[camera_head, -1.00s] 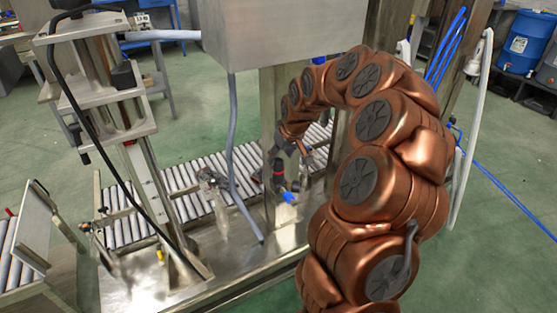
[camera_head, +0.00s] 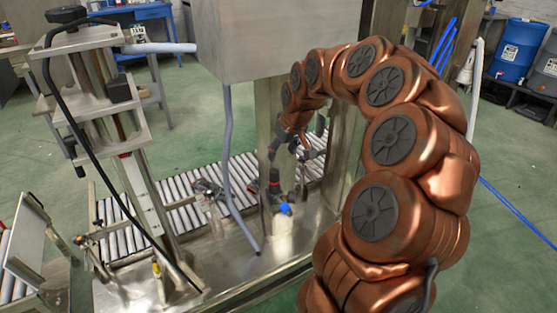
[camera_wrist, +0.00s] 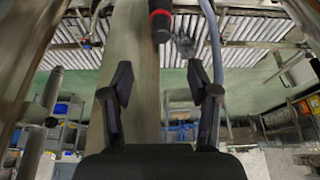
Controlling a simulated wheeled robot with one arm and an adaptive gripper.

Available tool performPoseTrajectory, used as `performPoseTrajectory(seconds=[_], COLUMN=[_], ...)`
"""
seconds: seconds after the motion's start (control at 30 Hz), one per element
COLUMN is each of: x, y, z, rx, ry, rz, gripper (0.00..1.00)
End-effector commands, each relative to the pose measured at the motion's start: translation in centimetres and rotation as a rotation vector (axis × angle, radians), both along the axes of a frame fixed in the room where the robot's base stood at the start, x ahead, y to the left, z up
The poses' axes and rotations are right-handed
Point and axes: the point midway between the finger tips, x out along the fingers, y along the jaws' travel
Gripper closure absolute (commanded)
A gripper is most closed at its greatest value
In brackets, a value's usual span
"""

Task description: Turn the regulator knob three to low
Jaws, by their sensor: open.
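A dark regulator with a red band (camera_head: 274,186) and a blue part (camera_head: 284,208) below it stands by the steel post in the head view. In the wrist view a dark cylinder with a red band (camera_wrist: 160,22) sits at the top, beyond my fingertips and roughly centred between them. No number or setting is legible, so I cannot tell which knob is three. My gripper (camera_head: 292,148) is just above the regulator in the head view, small and partly blended with dark parts there. In the wrist view my gripper (camera_wrist: 160,85) is open, with nothing between its fingers.
A steel post (camera_head: 267,115) rises close beside my gripper, under a large metal box (camera_head: 265,40). A grey hose (camera_head: 227,150) hangs left of it. A roller conveyor (camera_head: 180,200) runs behind. Another small fitting (camera_head: 207,188) stands left. A metal stand (camera_head: 100,95) is further left.

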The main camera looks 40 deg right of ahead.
Motion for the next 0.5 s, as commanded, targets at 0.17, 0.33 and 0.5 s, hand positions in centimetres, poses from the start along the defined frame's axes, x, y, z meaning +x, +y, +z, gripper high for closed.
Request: performPoseTrajectory(seconds=[0.17,0.33,0.5], x=[0.5,1.0,1.5], y=[0.4,0.9,1.5], z=[-0.9,-2.1,-3.0], rx=[0.001,-0.004,-0.009], ry=[0.03,0.045,0.031], rz=[-0.175,-0.384,-0.575], gripper=[0.4,0.4,0.4])
